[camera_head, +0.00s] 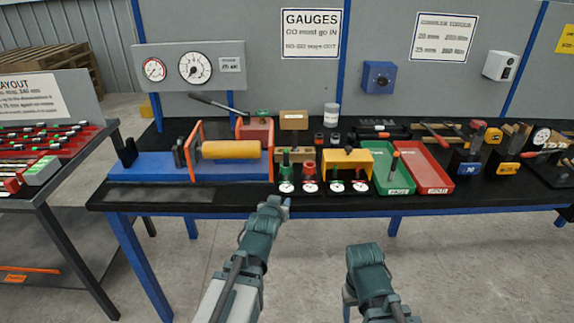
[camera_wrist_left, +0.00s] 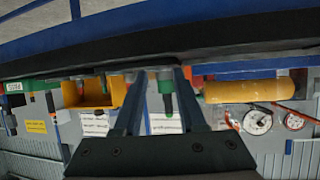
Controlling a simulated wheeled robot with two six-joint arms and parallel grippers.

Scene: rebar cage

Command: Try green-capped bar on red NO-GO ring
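My left gripper (camera_head: 277,203) is at the front edge of the table, just in front of the leftmost green gauge (camera_head: 285,186). In the left wrist view, which looks upside down, its two fingers (camera_wrist_left: 160,78) are apart with nothing clearly held. A green-topped dark bar (camera_wrist_left: 167,92) shows in the gap beyond them; I cannot tell its exact distance. Red ring gauges stand on the table, one to the right of the green gauge (camera_head: 310,186) and one further right (camera_head: 360,186). My right gripper (camera_head: 349,294) hangs low, in front of the table; its fingers are not clear.
A yellow box (camera_head: 347,160) stands behind the gauges. A green tray (camera_head: 386,178) holding an upright bar and a red tray (camera_head: 428,176) lie to the right. A yellow roller (camera_head: 231,149) in an orange-sided blue fixture is to the left. The table's front edge is close.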

